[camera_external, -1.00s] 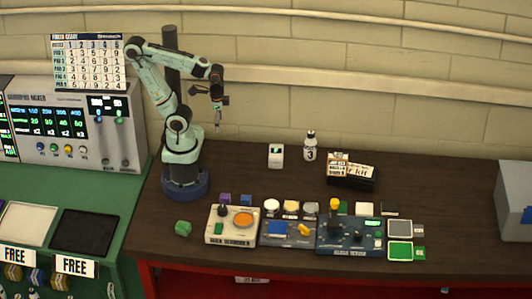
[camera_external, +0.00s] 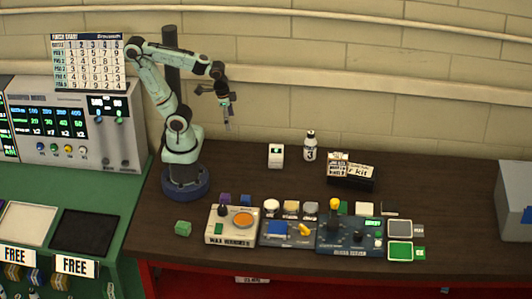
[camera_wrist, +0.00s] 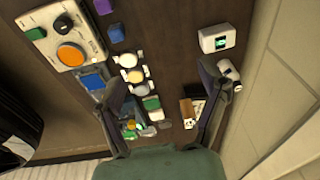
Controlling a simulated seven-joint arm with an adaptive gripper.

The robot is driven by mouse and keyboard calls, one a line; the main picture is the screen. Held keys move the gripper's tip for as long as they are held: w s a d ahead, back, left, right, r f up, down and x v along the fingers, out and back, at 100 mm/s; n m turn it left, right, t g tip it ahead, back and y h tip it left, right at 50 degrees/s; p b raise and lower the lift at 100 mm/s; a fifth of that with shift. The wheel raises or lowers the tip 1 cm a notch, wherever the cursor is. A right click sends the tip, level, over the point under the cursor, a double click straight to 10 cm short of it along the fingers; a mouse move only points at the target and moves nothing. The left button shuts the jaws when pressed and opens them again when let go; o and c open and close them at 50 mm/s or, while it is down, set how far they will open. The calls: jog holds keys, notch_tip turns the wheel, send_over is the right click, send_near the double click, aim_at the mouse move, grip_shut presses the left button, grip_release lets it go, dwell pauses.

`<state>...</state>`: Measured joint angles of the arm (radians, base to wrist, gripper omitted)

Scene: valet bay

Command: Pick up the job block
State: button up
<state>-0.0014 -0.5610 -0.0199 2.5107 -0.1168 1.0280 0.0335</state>
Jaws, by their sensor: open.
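My gripper (camera_external: 228,118) hangs well above the table, in front of the back wall, with its fingers apart and nothing between them. In the wrist view my gripper (camera_wrist: 160,80) shows two spread fingers above the table. No block carries a readable job label. A green block (camera_external: 183,227) lies on the table left of the white console. A purple block (camera_external: 225,199) and a blue block (camera_external: 246,200) stand behind that console. The wrist view shows the purple block (camera_wrist: 103,6) and blue block (camera_wrist: 116,33) at the upper left.
The white console (camera_external: 232,226) has an orange button. Darker consoles (camera_external: 286,233) stand to its right, with several round pieces behind. A white device (camera_external: 276,155), a bottle (camera_external: 310,147) and a black kit box (camera_external: 352,177) stand further back.

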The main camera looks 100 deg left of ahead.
jog(key=w+r+m+t, duration=0.1)
jog(key=w+r+t, duration=0.15)
jog(key=w, duration=0.55)
jog(key=w+r+t, duration=0.2)
jog(key=w+r, duration=0.2)
jog(key=w, duration=0.4)
send_over(337, 164)
jog(key=s, duration=0.1)
notch_tip(337, 164, down, 11)
jog(key=shift+g+h, duration=0.4)
jog(key=shift+g, duration=0.45)
jog(key=f, duration=0.2)
jog(key=a+f, duration=0.1)
jog(key=f, duration=0.2)
jog(key=s+f, duration=0.1)
jog(key=f, duration=0.2)
jog(key=shift+a, duration=0.4)
jog(key=x, duration=0.6)
jog(key=shift+w+a+f, duration=0.1)
jog(key=shift+f, duration=0.2)
jog(key=c, duration=1.3)
